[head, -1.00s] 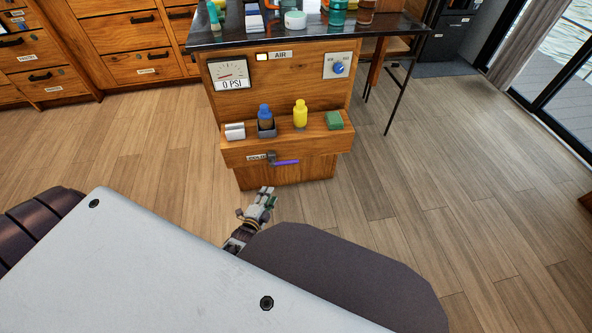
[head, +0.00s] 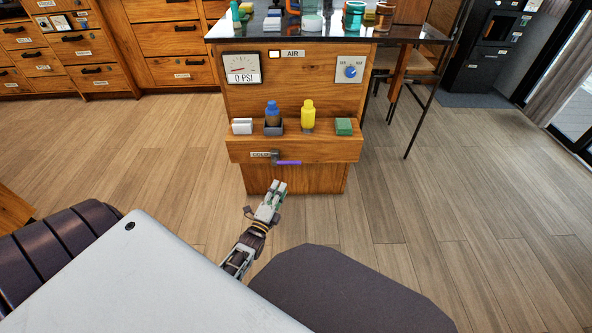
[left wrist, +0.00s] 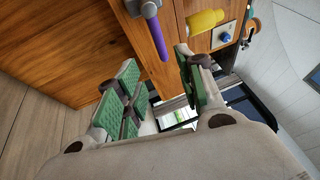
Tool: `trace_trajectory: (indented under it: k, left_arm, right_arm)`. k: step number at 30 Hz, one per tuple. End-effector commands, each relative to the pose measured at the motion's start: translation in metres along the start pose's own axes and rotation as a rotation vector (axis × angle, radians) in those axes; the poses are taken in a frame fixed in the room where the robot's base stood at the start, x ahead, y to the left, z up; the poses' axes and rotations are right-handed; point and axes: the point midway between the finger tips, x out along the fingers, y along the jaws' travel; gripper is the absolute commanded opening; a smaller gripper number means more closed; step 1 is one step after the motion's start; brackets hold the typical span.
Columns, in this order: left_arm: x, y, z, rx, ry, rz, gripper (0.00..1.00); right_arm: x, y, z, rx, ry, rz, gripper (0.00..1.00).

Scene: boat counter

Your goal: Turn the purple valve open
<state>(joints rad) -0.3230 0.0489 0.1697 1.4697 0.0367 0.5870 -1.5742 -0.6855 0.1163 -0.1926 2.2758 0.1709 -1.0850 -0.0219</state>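The purple valve handle (head: 288,163) sticks out to the right from a grey valve body (head: 275,157) on the front of the wooden counter's lower ledge. It lies about level, along the counter front. My left gripper (head: 275,188) is just below and in front of it in the head view, apart from it. In the left wrist view the purple handle (left wrist: 157,37) points toward the space between the green-padded fingers of the gripper (left wrist: 155,90). The fingers are spread and nothing is between them. My right gripper is in neither view.
The ledge (head: 240,147) holds a white block (head: 242,126), a blue-capped bottle (head: 273,113), a yellow bottle (head: 308,115) and a green block (head: 343,126). Above are a gauge (head: 241,68) reading 0 PSI and a blue knob (head: 351,72).

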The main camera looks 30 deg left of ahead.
Motion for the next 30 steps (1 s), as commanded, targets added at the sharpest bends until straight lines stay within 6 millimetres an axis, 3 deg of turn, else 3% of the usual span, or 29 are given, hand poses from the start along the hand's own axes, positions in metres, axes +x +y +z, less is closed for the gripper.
trace_trajectory:
  k: [17,30]
  left_arm:
    - [0.004,-0.001,0.001,0.006,-0.002,-0.007,0.38]
    - [0.043,0.000,0.001,0.007,-0.002,-0.008,0.38]
  right_arm:
    - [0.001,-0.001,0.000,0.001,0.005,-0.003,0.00]
    - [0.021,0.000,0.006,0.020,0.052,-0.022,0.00]
